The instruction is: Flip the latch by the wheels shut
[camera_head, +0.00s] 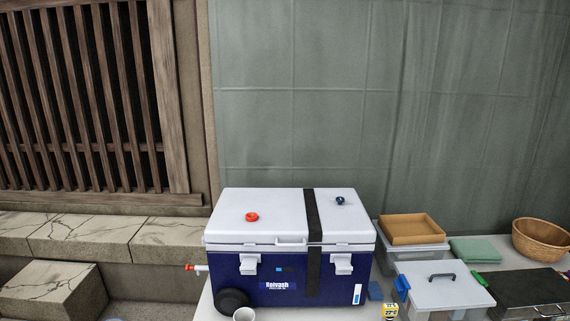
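A blue cooler (318,290) with a white lid (270,208) stands on a pale table. The lid looks down on the body. A black wheel (232,300) shows at the cooler's lower left corner. The white latch by the wheel (249,264) is on the front face, just under the lid's rim, at the left. A second white latch (342,264) is at the right of the front face. Both latches look alike and are small here; I cannot tell whether either is fastened. My gripper is not in view.
A black strap (313,242) runs over the lid and down the front. A red-tipped spout (194,268) sticks out left. A white cup (245,314) stands before the wheel, and a yellow box (390,310) near the right corner. Bins (440,288) crowd the right.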

